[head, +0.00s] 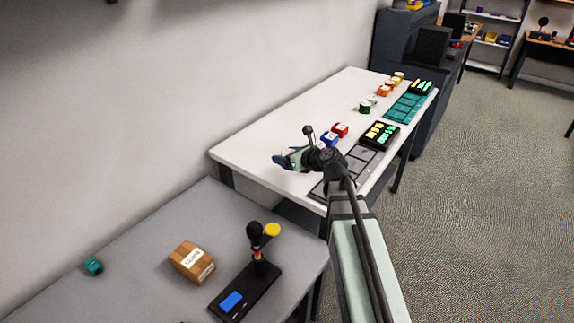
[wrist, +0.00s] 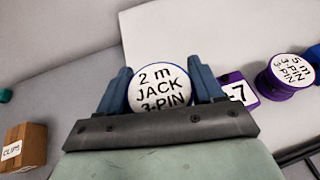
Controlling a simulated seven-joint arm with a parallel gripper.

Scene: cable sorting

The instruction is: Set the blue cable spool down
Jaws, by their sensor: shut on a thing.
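My gripper (wrist: 160,84) is shut on a round spool (wrist: 158,88) with a blue rim and a white face reading "2 m JACK 3-PIN". The spool sits between the two blue-grey fingers, and its lower edge is hidden by the gripper body. In the head view my gripper (head: 284,160) is over the near-left part of the white table (head: 262,138). The held spool is hard to make out there, and whether it touches the table cannot be told.
Blue (head: 329,138) and red (head: 341,129) spools stand just beyond my gripper, with green (head: 364,107) and orange (head: 384,91) ones farther back. A dark tray (head: 379,136) and teal mat (head: 404,108) line the right edge. A cardboard box (head: 192,261) sits on the grey table.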

